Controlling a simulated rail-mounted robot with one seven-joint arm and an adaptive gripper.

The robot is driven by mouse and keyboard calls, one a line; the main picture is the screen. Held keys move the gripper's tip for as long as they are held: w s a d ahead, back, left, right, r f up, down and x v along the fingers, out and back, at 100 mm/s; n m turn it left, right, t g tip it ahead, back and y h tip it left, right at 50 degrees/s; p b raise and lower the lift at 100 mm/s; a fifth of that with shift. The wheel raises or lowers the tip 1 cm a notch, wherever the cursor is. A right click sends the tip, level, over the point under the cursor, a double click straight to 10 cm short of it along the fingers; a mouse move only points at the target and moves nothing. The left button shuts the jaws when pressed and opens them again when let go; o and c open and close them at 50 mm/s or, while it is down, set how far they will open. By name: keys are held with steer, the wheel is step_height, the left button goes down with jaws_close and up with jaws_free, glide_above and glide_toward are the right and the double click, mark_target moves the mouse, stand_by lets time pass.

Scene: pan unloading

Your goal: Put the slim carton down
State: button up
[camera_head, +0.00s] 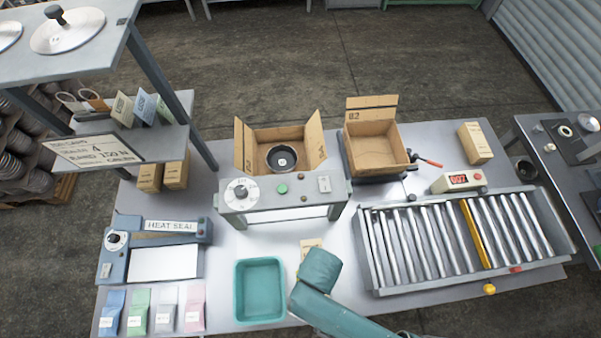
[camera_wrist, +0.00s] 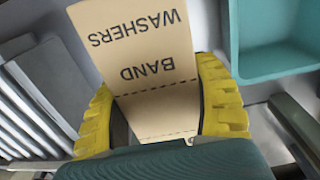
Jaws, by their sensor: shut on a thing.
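The slim carton (camera_wrist: 135,42) is tan and printed "BAND WASHERS". In the wrist view it stands between the two yellow fingers of my gripper (camera_wrist: 160,98), which is shut on it. In the head view only a small tan part of the carton (camera_head: 309,243) shows above my teal arm, in front of the grey control stand. My gripper's fingers are hidden by the arm there. I cannot tell whether the carton touches the table.
A teal tray (camera_head: 237,292) lies left of the carton, and the roller conveyor (camera_head: 368,262) lies right. Behind are the control stand (camera_head: 262,203) with an open box (camera_head: 312,143), and another open box (camera_head: 372,112). A heat sealer (camera_head: 118,262) stands left.

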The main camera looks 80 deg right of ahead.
step_height(320, 180, down, 10)
steer(key=shift+w+r+b, duration=0.1)
steer(key=shift+b, duration=0.2)
steer(key=shift+f, duration=0.2)
steer(key=o, duration=1.3)
steer(key=shift+c, duration=0.2)
step_height(320, 180, up, 12)
steer(key=shift+r+p, duration=0.15)
steer(key=shift+p, duration=0.35)
